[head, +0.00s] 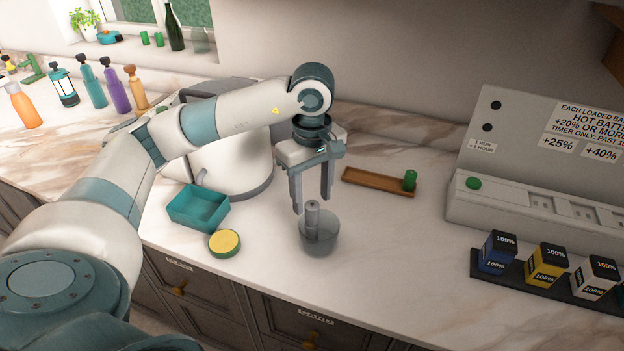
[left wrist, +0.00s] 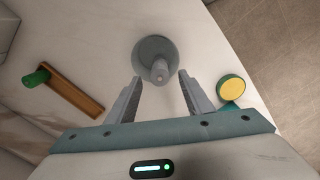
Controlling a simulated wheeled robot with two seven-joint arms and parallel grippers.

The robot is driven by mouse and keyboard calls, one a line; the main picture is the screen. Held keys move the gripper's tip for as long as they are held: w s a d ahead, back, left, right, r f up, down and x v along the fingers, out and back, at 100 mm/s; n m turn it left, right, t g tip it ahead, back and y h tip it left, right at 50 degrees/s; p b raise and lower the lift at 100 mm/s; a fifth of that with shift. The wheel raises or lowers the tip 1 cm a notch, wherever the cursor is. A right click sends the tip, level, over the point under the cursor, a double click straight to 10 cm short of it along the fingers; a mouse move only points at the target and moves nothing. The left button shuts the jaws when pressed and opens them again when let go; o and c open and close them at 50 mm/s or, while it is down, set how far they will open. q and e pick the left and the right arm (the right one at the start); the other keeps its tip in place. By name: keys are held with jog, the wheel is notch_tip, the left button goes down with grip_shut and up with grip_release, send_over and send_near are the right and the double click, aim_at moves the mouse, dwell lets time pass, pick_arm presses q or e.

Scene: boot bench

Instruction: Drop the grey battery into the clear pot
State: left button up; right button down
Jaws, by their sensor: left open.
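The clear pot (head: 329,247) stands on the counter below my left gripper; it also shows in the left wrist view (left wrist: 148,45). The grey battery (head: 312,222) is upright, with its lower part inside the pot and its top above the rim. In the left wrist view the battery (left wrist: 160,71) appears end-on against the pot. My left gripper (head: 312,206) is open and points down, its fingertips apart on either side of the battery's top. Neither finger visibly touches the battery. My right gripper is not in view.
A teal tray (head: 198,222) and a yellow-topped round tin (head: 224,243) lie left of the pot. A wooden tray (head: 365,181) with a green cylinder (head: 410,180) is behind. A grey charger panel (head: 530,190) and boxed batteries (head: 546,266) stand right.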

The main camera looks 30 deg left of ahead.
aim_at(312, 204)
pick_arm(q)
jog(key=shift+r, duration=0.35)
notch_tip(312, 204, up, 17)
jog(key=b, duration=0.2)
jog(key=shift+f, duration=0.2)
dwell(0.8)
jog(key=shift+r, duration=0.15)
